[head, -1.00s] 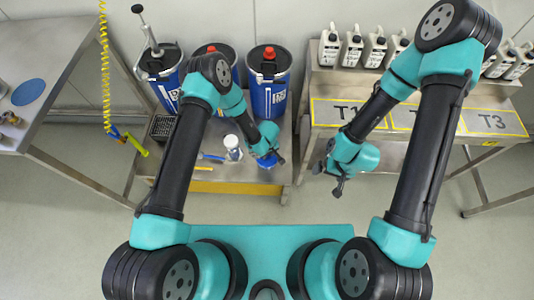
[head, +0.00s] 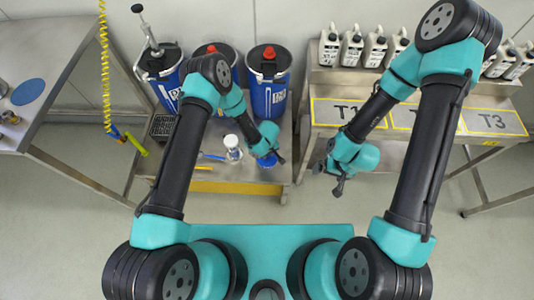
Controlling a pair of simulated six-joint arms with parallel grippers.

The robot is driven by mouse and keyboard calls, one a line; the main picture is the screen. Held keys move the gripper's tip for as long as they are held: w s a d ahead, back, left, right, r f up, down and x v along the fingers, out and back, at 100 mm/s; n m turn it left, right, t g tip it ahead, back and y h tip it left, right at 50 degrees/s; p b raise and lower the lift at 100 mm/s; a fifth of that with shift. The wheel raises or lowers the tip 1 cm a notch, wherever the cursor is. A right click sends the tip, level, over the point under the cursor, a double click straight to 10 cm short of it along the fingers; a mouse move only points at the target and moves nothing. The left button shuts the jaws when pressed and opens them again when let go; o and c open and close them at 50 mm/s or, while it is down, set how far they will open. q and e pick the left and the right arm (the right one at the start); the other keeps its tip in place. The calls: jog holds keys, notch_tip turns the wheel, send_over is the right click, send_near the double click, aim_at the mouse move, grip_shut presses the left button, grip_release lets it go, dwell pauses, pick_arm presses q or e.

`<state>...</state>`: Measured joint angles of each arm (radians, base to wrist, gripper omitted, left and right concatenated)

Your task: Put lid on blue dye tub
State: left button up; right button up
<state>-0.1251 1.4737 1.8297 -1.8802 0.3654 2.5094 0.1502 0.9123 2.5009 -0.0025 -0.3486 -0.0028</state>
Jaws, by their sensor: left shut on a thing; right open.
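My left gripper (head: 276,158) is low over the right part of the steel bench at the centre. It is shut on a small blue lid (head: 266,161), partly hidden by the gripper. A small white tub (head: 232,143) stands on the bench just left of the gripper; whether it holds blue dye cannot be told.
Several blue drums (head: 268,90) with black tops stand at the back of the bench (head: 222,174). A blue-handled tool (head: 212,156) lies left of the tub. The right table (head: 490,122) has marked zones and white bottles (head: 375,50) behind.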

pick_arm(q)
jog(key=o, duration=1.4)
jog(key=shift+o, duration=0.2)
jog(key=shift+r, duration=3.5)
grip_shut()
jog(key=shift+f, duration=3.1)
